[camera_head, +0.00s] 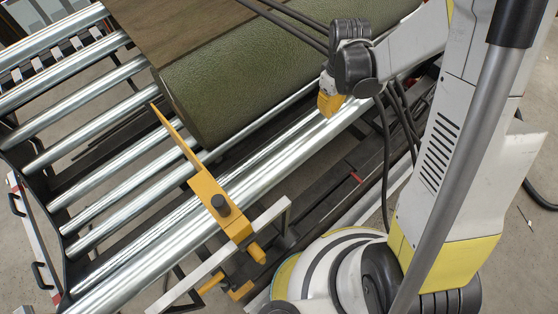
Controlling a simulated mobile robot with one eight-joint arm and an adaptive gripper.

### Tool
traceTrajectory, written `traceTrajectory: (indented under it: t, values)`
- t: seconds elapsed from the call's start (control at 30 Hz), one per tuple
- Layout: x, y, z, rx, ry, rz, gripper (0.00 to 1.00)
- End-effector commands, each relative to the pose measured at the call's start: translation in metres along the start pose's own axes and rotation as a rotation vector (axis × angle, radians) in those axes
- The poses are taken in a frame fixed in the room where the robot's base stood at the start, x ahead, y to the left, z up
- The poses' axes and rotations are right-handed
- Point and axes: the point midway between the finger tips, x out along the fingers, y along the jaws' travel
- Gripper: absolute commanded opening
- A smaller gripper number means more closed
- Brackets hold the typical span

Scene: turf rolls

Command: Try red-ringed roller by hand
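Several shiny metal rollers (110,189) lie side by side in a conveyor frame across the left and middle. No red ring can be made out clearly on any roller. A small red mark (357,179) shows on the dark framework below my arm. My gripper (329,104) seems to be the yellow end below the dark wrist, above or beside the front rollers. Its fingers are too small and hidden to tell open from shut, and I cannot tell whether it touches a roller.
A green turf roll (255,75) with a brown board-like surface (170,28) behind it covers the upper rollers. A yellow pointed arm (205,185) reaches over the rollers from a bracket at the front rail. Black cables hang near my arm.

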Motion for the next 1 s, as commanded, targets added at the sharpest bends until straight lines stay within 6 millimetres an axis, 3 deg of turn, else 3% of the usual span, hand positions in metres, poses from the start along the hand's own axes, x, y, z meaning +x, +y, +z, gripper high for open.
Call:
traceTrajectory:
  t: [1.0]
  values:
    - [0.019, 0.000, 0.000, 0.000, 0.000, 0.000, 0.00]
